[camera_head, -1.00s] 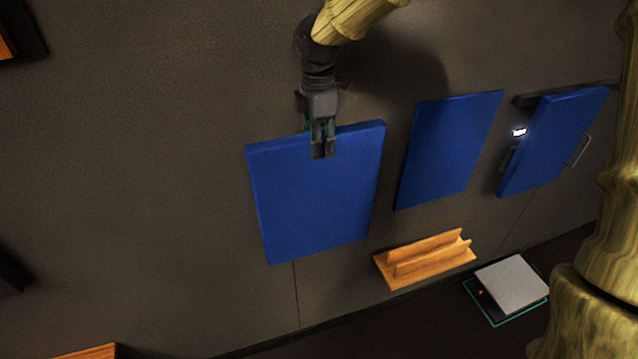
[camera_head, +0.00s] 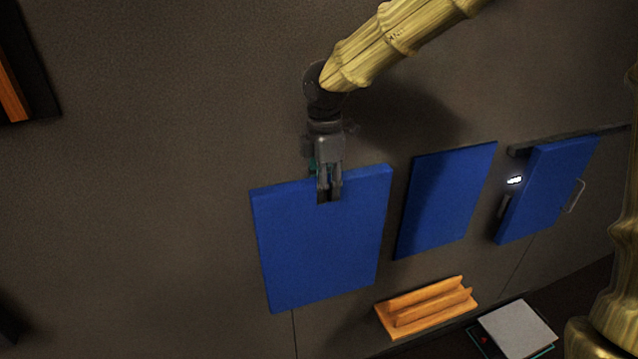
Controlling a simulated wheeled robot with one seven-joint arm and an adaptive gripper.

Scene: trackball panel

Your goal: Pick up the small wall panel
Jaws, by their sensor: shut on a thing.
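A blue rectangular panel (camera_head: 322,250) hangs upright in my gripper in front of the grey-brown wall. My gripper (camera_head: 329,194) points down and is shut on the panel's top edge, near the middle. Its near finger lies over the front face; the far side of the grip is hidden behind the panel. A second blue panel (camera_head: 447,200) is on the wall just to the right. A third blue panel (camera_head: 549,190), with a metal handle, is farther right. I cannot tell how far the held panel is from the wall.
An orange wooden rack (camera_head: 428,309) with upright ridges juts out below the second panel. A grey flat block (camera_head: 517,328) lies at the lower right. A small lit display (camera_head: 514,180) is by the third panel. The wall at left is mostly bare.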

